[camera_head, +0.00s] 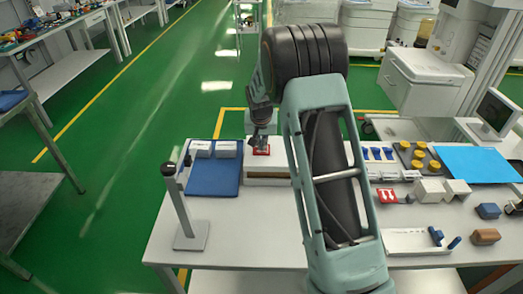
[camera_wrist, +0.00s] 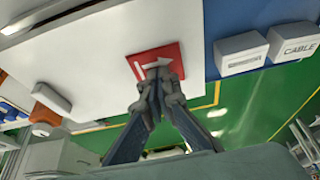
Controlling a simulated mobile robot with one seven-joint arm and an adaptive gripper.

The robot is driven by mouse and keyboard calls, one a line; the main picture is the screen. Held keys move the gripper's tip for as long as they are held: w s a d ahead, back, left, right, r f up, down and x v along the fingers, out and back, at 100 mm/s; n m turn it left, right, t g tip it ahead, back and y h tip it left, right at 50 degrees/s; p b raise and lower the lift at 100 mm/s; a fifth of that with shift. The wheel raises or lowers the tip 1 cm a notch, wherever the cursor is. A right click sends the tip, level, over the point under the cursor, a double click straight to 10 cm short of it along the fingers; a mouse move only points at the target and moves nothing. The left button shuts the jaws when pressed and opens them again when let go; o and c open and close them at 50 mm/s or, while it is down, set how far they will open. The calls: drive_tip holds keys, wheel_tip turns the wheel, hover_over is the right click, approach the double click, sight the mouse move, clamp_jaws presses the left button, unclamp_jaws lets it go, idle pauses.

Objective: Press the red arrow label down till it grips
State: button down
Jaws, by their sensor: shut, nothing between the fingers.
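The red label (camera_wrist: 141,66) with a white arrow lies flat on a white box top in the wrist view. In the head view this label (camera_head: 261,151) shows on the white box (camera_head: 280,160) near the table's back edge. My gripper (camera_wrist: 158,73) is shut and empty, its fingertips together over the label's near part, covering some of the arrow. They look to be at or very close to the surface; whether they touch cannot be told. In the head view my gripper (camera_head: 261,146) points down onto the label, and my arm hides part of the box.
A blue tray (camera_head: 212,180) with two white blocks stands left of the box. A grey post (camera_head: 181,205) stands at front left. Another red label (camera_head: 387,196), yellow round pieces (camera_head: 419,155) and a light blue sheet (camera_head: 480,163) lie to the right.

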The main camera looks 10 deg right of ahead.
drive_tip(key=shift+s, duration=0.1)
idle(0.3)
drive_tip(key=shift+r+p, duration=1.65)
drive_tip(key=shift+r, duration=1.8)
